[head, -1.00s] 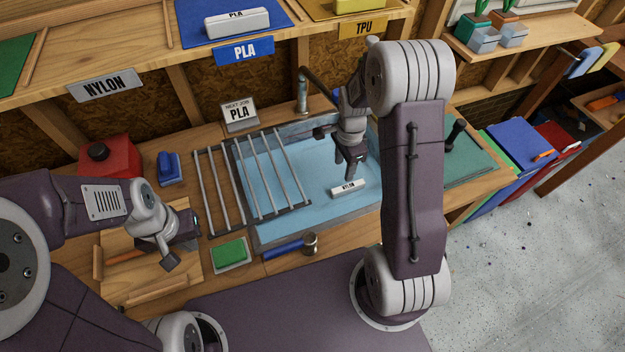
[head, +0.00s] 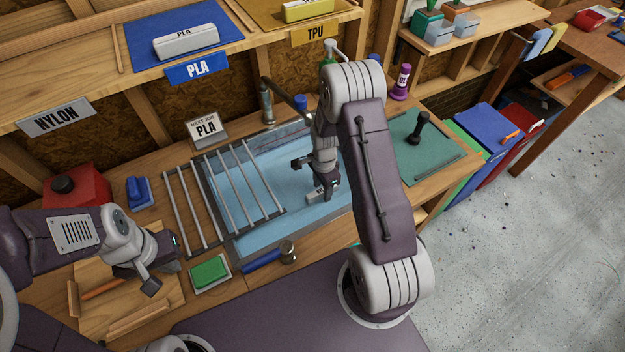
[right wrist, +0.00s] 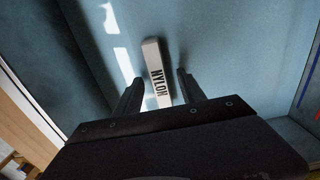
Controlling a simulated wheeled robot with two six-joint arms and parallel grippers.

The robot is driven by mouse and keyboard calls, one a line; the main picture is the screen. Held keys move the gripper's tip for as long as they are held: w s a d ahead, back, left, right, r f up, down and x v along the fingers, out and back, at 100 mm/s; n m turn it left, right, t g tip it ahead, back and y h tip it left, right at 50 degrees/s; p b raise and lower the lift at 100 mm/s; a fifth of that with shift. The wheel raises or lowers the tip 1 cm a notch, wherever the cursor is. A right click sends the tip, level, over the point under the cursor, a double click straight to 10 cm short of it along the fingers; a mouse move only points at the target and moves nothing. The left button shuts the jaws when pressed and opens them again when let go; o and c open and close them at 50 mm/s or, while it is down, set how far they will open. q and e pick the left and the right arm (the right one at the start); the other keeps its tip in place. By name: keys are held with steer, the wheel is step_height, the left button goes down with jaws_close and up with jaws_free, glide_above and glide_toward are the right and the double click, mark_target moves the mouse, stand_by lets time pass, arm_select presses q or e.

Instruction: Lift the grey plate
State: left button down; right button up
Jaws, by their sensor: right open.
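The grey plate (head: 315,197) is a small pale bar lying in the blue basin (head: 285,225), partly hidden by my right gripper in the head view. In the right wrist view the plate (right wrist: 153,60) shows its NYLON lettering. My right gripper (head: 327,190) is open, pointing down, with one finger (right wrist: 132,98) on each side of the plate's near part in the wrist picture. I cannot tell whether the fingers touch it. My left gripper (head: 155,268) hangs over the wooden board at the lower left, its jaws unclear.
A metal bar rack (head: 222,190) covers the basin's left part. A hammer (head: 270,257) and a green pad (head: 209,272) lie in front. A green mat with a black-handled tool (head: 418,132) is on the right. A PLA sign (head: 207,130) stands behind.

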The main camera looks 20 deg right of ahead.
steer(key=shift+r, duration=0.1)
jaws_close()
step_height(320, 180, up, 18)
stand_by(0.4)
